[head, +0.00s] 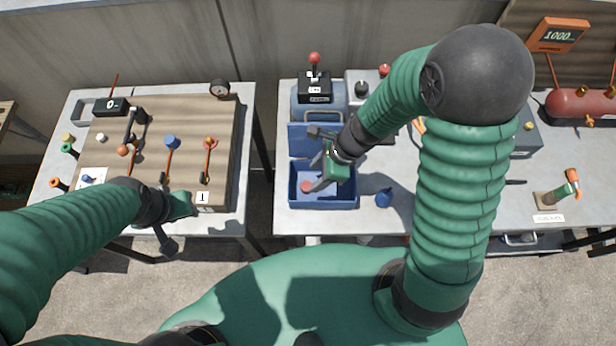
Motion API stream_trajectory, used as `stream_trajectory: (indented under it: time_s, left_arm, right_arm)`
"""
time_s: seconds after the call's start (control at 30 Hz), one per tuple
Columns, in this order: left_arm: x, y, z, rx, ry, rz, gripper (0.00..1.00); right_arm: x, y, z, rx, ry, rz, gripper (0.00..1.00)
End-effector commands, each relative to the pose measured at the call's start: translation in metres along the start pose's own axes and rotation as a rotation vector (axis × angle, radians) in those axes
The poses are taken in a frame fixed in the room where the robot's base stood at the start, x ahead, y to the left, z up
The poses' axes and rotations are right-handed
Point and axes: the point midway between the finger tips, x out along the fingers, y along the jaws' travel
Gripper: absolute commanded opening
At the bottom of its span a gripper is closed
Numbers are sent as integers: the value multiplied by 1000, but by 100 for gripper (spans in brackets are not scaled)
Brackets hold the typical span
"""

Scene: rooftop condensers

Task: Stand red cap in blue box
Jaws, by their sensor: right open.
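The red cap (306,187) is inside the blue box (335,205), near its left wall. It is small in the picture, and I cannot tell whether it stands upright or lies tilted. My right gripper (317,186) reaches down into the box from above. Its jaws are open, with a fingertip right beside the red cap; whether they touch is unclear. The gripper covers part of the box's inside. My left gripper (178,212) hangs over the front edge of the left table, away from the box; its fingertips are hard to make out.
A blue cap (384,199) stands on the right table just right of the box. Behind the box are a blue lid or panel (305,140) and a black unit with a red-knobbed lever (314,82). A wooden board with levers (222,130) fills the left table. A gap separates the tables.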

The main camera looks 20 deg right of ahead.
Motion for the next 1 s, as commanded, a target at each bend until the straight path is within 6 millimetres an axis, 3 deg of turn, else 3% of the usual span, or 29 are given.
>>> stream_trajectory:
  time_s: [0.03,0.1,0.27,0.33,0.47,0.6,0.7,0.8,1.0]
  left_arm:
    - [-10,0,-2,0,0,0,36]
    - [-14,0,-3,0,0,0,36]
    - [-18,0,-4,0,0,0,36]
    - [-18,0,-4,-1,0,0,36]
    - [-18,0,-4,-1,-1,0,36]
    - [-18,0,-4,0,0,0,36]
    - [-18,0,-4,0,0,0,36]
    - [-18,0,-4,0,0,0,36]
    - [-18,0,-4,0,0,0,36]
  right_arm:
    - [-18,-1,3,-3,0,-4,50]
    - [-32,0,3,-2,0,-3,50]
    - [-49,0,2,-10,3,0,50]
    - [-54,4,-2,-102,23,2,50]
    - [-72,16,-15,-641,142,13,50]
    - [-96,20,-30,-1377,311,68,50]
    - [-107,18,-34,-1735,398,115,50]
    - [-112,16,-35,-1887,435,143,50]
    - [-112,15,-35,-1901,437,147,50]
